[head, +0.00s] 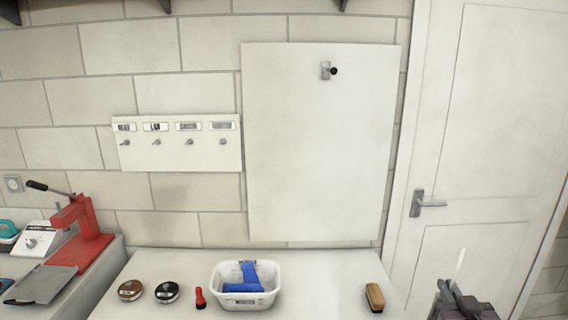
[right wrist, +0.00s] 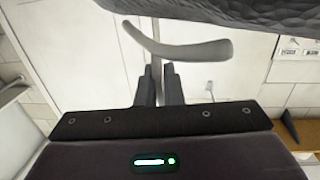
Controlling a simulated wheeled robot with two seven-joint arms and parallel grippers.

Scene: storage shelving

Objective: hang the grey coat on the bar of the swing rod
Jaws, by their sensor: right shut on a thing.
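The grey coat (right wrist: 225,12) shows as dark textured cloth along the top of the right wrist view; most of it is out of frame. Below it is a curved grey hanger piece (right wrist: 185,49). My right gripper (right wrist: 158,72) is shut on its thin stem. In the head view my right gripper (head: 455,296) is at the lower right, cut by the edge, with a thin pale piece (head: 460,262) rising above it. A small grey bracket with a black round end (head: 329,71) is high on the white board; it looks like the swing rod seen end-on. My left gripper is not in view.
A bench (head: 330,275) below the board holds a white basket (head: 219,284) with a blue item, a brush (head: 375,297), two round tins and a red bottle. A hook panel (head: 180,155) is left of the board. A door (head: 470,130) with a handle (head: 428,203) is at right.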

